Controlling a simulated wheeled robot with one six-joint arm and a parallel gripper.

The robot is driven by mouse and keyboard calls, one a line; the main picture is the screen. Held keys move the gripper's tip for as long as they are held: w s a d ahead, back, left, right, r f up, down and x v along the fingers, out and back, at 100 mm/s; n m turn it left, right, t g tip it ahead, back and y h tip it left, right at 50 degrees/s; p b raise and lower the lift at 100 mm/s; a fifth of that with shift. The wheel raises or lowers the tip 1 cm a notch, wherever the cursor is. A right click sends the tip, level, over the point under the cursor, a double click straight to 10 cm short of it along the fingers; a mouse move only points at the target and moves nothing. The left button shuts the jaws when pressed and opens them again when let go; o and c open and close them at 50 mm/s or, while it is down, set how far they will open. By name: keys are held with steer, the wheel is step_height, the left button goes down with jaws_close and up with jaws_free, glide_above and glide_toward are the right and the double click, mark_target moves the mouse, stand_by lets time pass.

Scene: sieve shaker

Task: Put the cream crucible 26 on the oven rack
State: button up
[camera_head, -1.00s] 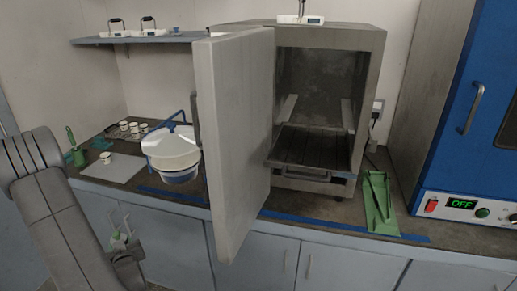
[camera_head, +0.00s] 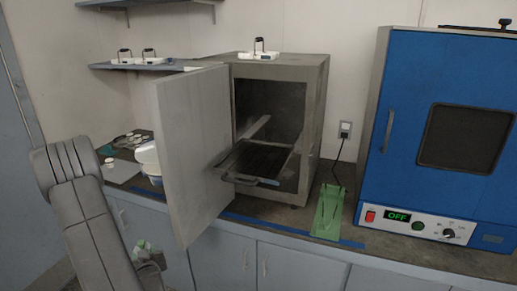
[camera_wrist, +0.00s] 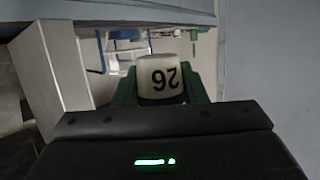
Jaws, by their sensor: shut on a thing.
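The cream crucible 26 (camera_wrist: 162,78) is in the wrist view, its black number upside down. My gripper (camera_wrist: 160,92) is shut on it, with a green finger at each side. In the head view my gripper (camera_head: 147,252) is low at the left, in front of the cabinets and below the counter top. The crucible is too small to make out clearly there. The oven rack (camera_head: 252,166) is a dark shelf in the grey oven (camera_head: 317,110), with a handle at its front. The oven door (camera_head: 188,150) stands open to the left.
The open door stands between my gripper and the rack. A green stand (camera_head: 329,210) is on the counter right of the oven. A blue oven (camera_head: 402,150) reading OFF is farther right. A white vessel (camera_head: 148,157) stands behind the door. Wall shelves (camera_head: 120,66) hang upper left.

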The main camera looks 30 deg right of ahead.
mark_target(141, 242)
step_height(141, 242, up, 8)
steer(key=p, duration=0.6)
steer(key=s+d+r+m+g+h, duration=0.3)
steer(key=d+r+m+h, duration=0.2)
steer(key=d+r, duration=0.7)
steer(key=s+d+r+m+g+h, duration=0.3)
steer(key=d+r+m+h, duration=0.3)
steer(key=d+r, duration=0.6)
steer(key=d+h, duration=0.1)
steer(key=d, duration=0.2)
steer(key=shift+d+r, duration=0.25)
steer(key=shift+r, duration=0.15)
steer(key=shift+r, duration=0.1)
